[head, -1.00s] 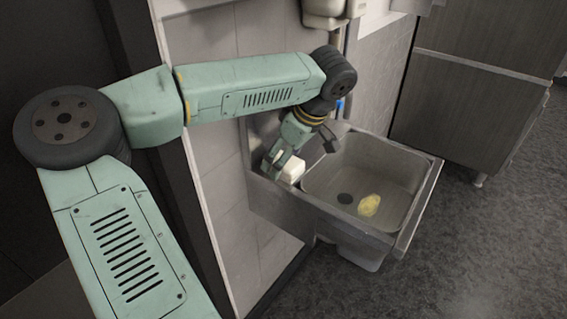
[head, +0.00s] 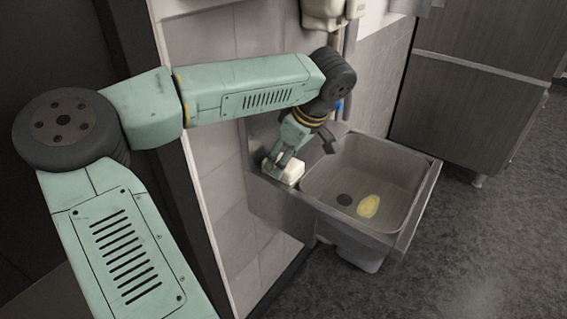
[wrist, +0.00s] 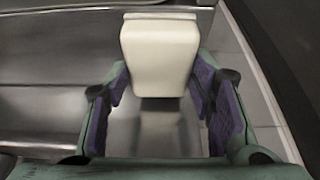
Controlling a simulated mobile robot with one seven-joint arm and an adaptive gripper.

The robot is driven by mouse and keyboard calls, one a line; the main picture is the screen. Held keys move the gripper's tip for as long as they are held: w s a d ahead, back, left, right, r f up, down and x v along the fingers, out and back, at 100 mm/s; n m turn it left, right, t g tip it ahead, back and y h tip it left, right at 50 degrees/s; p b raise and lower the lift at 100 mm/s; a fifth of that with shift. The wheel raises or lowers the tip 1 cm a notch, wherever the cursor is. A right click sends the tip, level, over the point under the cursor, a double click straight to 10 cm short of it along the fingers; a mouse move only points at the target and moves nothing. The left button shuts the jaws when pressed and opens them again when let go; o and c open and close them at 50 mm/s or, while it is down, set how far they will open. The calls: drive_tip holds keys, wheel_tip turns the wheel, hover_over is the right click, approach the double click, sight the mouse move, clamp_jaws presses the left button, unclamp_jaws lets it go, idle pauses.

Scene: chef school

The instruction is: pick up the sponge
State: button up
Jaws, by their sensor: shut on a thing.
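A cream-white block with rounded edges, which looks to be the sponge (head: 291,172), is at the sink's left ledge in the head view. It shows large at the top middle of the wrist view (wrist: 160,45). My gripper (head: 275,166) points down at it, with the fingers at its left side in the head view. In the wrist view the purple-padded fingers of my gripper (wrist: 160,82) stand on either side of its near end, shut on it. I cannot tell whether its underside touches the ledge.
The metal sink (head: 395,165) is wall-mounted, with its basin open to the right of my gripper. A yellow lump (head: 368,206) lies in the basin near the dark drain (head: 344,199). A dark tap (head: 328,141) is close to my wrist. A cabinet (head: 460,100) stands behind.

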drive_tip(key=shift+r+b, duration=0.3)
drive_tip(key=shift+r, duration=0.2)
drive_tip(key=shift+s+r+b, duration=0.3)
drive_tip(key=shift+r+b, duration=0.05)
drive_tip(key=shift+r, duration=0.25)
drive_tip(key=shift+s+r+b, duration=0.3)
drive_tip(key=shift+r, duration=0.25)
drive_tip(key=s+r+b, duration=0.1)
drive_tip(key=s+b, duration=0.2)
drive_tip(key=s, duration=1.2)
drive_tip(key=shift+a+r, duration=0.2)
drive_tip(key=shift+r, duration=0.15)
drive_tip(key=shift+w, duration=0.1)
drive_tip(key=o, duration=0.6)
drive_tip(key=c, duration=0.5)
